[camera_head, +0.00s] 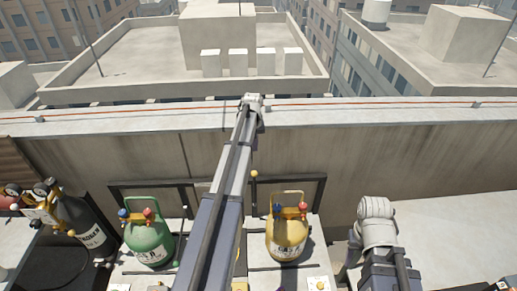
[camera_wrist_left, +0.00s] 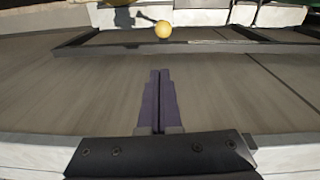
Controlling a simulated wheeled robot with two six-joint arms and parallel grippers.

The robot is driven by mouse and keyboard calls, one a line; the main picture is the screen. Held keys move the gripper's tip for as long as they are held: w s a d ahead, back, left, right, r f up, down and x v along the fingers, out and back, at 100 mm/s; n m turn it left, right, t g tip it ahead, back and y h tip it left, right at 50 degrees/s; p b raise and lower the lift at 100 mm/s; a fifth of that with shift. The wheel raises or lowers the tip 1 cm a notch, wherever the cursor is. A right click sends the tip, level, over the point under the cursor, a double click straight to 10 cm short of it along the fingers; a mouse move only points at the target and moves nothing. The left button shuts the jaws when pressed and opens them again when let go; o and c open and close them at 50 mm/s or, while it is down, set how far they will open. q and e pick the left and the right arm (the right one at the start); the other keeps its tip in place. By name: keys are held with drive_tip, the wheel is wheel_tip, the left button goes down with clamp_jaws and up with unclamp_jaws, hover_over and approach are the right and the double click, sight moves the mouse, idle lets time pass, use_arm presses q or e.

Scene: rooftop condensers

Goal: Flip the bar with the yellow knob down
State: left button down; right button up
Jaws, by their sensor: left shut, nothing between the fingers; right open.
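The yellow knob (camera_head: 254,174) shows in the head view just right of my left arm, at the upper end of a thin bar (camera_head: 254,190) that appears to stand up. The bar's lower end is hard to make out. In the left wrist view the yellow knob (camera_wrist_left: 163,29) is near the top, with a short dark piece beside it at its left. My left gripper (camera_wrist_left: 158,73) is shut and empty, apart from the knob, its fingers pointing towards it over the grey wall. In the head view its fingers are not discernible. My right arm shows at lower right, without visible fingers.
A green tank (camera_head: 149,242) stands left of my left arm and a yellow tank (camera_head: 286,238) right of it. A dark frame rail (camera_wrist_left: 215,46) crosses before the knob. The parapet (camera_head: 400,115) runs behind.

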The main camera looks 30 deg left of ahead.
use_arm(q)
drive_tip(key=a, duration=0.1)
drive_tip(key=w+a+r, duration=0.1)
drive_tip(key=shift+w+a+n, duration=0.15)
drive_tip(key=shift+a+n, duration=0.15)
use_arm(e)
drive_tip(key=shift+w+r, duration=0.45)
drive_tip(key=shift+w, duration=0.05)
drive_tip(key=shift+f, duration=0.1)
use_arm(q)
wheel_tip(320, 180, down, 11)
drive_tip(key=s+d+b, duration=0.2)
drive_tip(key=b, duration=0.9)
use_arm(e)
wheel_tip(320, 180, down, 11)
use_arm(q)
drive_tip(key=shift+f, duration=0.1)
